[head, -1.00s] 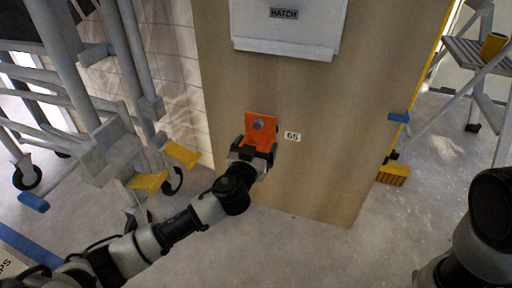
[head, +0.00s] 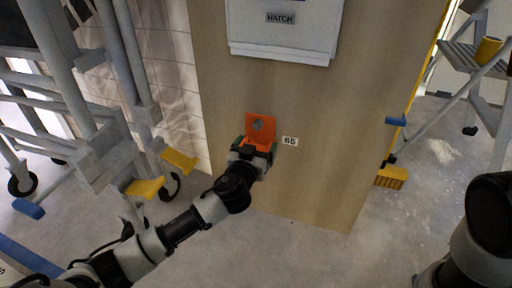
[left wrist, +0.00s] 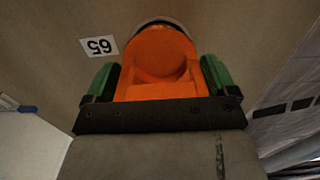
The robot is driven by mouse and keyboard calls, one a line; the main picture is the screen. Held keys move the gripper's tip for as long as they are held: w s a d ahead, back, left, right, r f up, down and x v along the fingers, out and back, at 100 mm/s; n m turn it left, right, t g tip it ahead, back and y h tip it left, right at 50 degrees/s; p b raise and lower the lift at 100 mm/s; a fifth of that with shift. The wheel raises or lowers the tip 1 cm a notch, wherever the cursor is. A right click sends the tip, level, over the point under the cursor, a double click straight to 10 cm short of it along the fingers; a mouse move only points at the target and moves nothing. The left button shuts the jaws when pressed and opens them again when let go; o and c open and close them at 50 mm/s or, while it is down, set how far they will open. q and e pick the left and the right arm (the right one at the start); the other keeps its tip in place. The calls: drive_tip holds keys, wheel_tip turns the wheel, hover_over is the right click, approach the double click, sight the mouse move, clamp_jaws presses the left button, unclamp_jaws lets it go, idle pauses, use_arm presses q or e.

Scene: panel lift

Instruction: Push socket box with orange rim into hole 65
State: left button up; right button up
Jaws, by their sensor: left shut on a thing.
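The orange-rimmed socket box (head: 261,126) is in my left gripper (head: 254,152), in front of the wooden panel (head: 310,170), just left of the label 65 (head: 290,141). In the left wrist view the orange box (left wrist: 160,65) sits between the green finger pads of my left gripper (left wrist: 160,82), which is shut on it. A grey curved edge shows beyond the box there. The label (left wrist: 99,46) appears upside down beside it. Hole 65 is hidden behind the box, and I cannot tell how deep the box sits. My right gripper is not in view.
A white hatch (head: 284,28) is on the panel above. A wheeled metal frame (head: 100,150) with yellow pedals stands at the left. A stepladder (head: 480,70) and a yellow brush (head: 391,178) are at the right. The floor in front of the panel is clear.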

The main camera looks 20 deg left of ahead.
use_arm(q)
drive_tip(key=shift+w, duration=0.2)
drive_tip(key=shift+w, duration=0.7)
drive_tip(key=shift+w, duration=0.15)
drive_tip(key=shift+w+b, duration=0.35)
drive_tip(key=shift+d+f, duration=0.1)
idle(0.8)
drive_tip(key=o, duration=1.1)
drive_tip(key=shift+c, duration=0.2)
